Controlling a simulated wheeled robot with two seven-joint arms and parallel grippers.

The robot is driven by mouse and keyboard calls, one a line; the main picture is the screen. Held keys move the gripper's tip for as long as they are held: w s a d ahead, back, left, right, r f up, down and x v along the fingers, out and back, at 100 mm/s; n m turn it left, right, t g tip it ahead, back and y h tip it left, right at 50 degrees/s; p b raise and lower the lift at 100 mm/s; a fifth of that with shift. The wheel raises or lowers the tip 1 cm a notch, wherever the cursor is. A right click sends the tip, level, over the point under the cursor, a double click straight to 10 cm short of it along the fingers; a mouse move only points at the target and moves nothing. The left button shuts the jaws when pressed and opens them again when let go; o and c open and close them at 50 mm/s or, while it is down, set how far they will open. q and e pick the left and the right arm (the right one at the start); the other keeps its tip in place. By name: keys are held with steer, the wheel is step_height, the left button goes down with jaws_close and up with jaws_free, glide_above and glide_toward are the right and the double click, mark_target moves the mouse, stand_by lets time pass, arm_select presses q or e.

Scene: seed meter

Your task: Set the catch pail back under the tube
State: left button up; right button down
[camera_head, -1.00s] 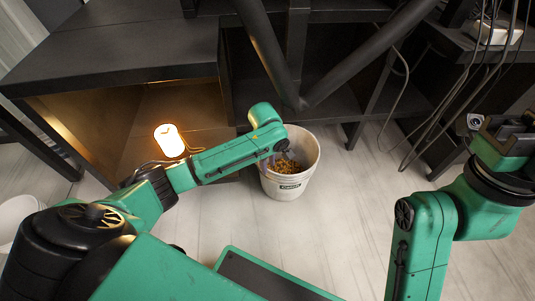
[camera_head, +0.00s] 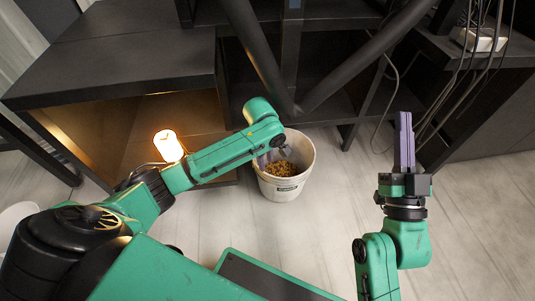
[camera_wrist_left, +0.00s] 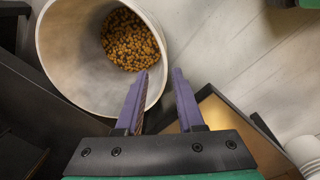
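The catch pail (camera_head: 286,186) is a white bucket with brown-yellow seed (camera_head: 283,168) in it. It stands upright on the floor in front of the dark frame. I cannot make out the tube.
A glowing lamp (camera_head: 168,146) stands by the open dark cabinet (camera_head: 120,75) at left. Dark diagonal struts (camera_head: 370,52) come down behind the pail. Cables hang at upper right by a white power strip (camera_head: 478,40). The floor right of the pail is clear.

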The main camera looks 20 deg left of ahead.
arm_select(q)
steer(key=w+d+m+t+h, duration=0.25)
steer(key=d+m+h, duration=0.2)
steer(key=d, duration=0.45)
steer(key=w+d+r+m+t+h, duration=0.1)
steer(key=d+r+m+t+h, duration=0.4)
steer(key=d+r+m+t, duration=0.55)
steer(key=s+a+r+m+t, duration=0.1)
steer(key=a+r+t, duration=0.3)
steer(key=r, duration=0.5)
steer(key=s+a+r+m+t, duration=0.2)
steer(key=s+a+r+t, duration=0.2)
steer(key=r, duration=0.5)
steer(key=shift+s+a+r+t, duration=0.25)
steer(key=shift+s+t, duration=0.05)
steer(key=shift+t, duration=0.1)
steer(key=shift+y, duration=0.25)
